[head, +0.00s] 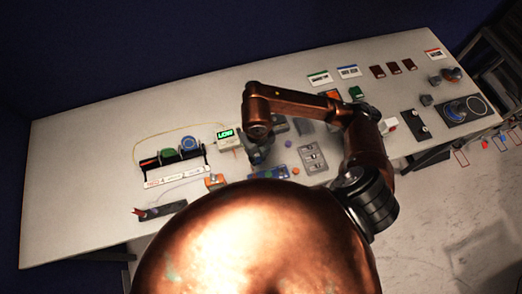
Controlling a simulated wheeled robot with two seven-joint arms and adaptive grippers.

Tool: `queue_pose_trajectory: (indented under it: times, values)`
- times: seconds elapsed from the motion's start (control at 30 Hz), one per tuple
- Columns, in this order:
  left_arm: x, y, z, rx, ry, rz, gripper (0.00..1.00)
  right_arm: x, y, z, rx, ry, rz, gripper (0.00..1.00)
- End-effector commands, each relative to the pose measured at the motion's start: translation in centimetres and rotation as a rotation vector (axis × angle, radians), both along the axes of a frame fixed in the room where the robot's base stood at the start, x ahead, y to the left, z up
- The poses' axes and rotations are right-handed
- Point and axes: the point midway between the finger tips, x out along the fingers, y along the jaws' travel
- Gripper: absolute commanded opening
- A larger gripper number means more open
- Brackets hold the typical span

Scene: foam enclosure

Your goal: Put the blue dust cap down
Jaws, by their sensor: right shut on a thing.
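My right gripper (259,154) hangs pointing down over the middle of the table, at the end of my copper arm. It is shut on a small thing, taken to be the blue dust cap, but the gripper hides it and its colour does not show. Just below and right of the gripper lies a blue tray-like piece (268,174) with small parts by it. I cannot tell whether the held thing touches the table. My left gripper is not in view.
Left of the gripper is a dark rack with a green disc (168,154) and a blue disc (188,144). A lit green display (226,134) stands behind. A grey box with round holes (312,157) is at the right. The far left table (85,150) is clear.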

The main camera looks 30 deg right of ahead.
Motion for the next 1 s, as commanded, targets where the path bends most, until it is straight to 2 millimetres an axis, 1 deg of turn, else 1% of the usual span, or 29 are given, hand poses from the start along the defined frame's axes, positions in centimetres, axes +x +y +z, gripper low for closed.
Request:
queue_pose_trajectory:
  times: [0.03, 0.1, 0.2, 0.3, 0.4, 0.57, 0.63, 0.83, 1.0]
  values:
    - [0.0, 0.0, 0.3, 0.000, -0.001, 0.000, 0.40, 0.9, -0.9, -0.4, -0.003, 0.004, -0.008, 0.12]
    - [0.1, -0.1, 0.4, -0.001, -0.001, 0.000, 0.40, 2.0, -1.8, -1.4, -0.002, 0.005, -0.006, 0.12]
    - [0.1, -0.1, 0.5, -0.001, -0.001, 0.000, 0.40, 3.1, -2.7, -3.3, -0.001, 0.004, -0.004, 0.12]
    - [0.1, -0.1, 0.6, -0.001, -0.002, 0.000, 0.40, 4.1, -3.3, -4.7, 0.000, 0.002, -0.001, 0.12]
    - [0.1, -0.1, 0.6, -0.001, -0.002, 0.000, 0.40, 4.7, -3.7, -5.5, 0.001, 0.001, 0.000, 0.12]
    - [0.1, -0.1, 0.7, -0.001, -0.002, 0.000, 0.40, 5.2, -4.0, -6.2, 0.000, 0.000, 0.001, 0.12]
    - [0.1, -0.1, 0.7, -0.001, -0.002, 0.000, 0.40, 5.5, -4.3, -6.8, 0.000, 0.001, 0.000, 0.12]
    - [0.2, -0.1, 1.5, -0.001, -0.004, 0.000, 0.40, 5.5, -4.3, -9.5, 0.002, 0.003, 0.002, 0.12]
    - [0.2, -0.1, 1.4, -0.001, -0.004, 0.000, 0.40, 5.6, -4.3, -9.9, 0.000, -0.001, 0.003, 0.12]
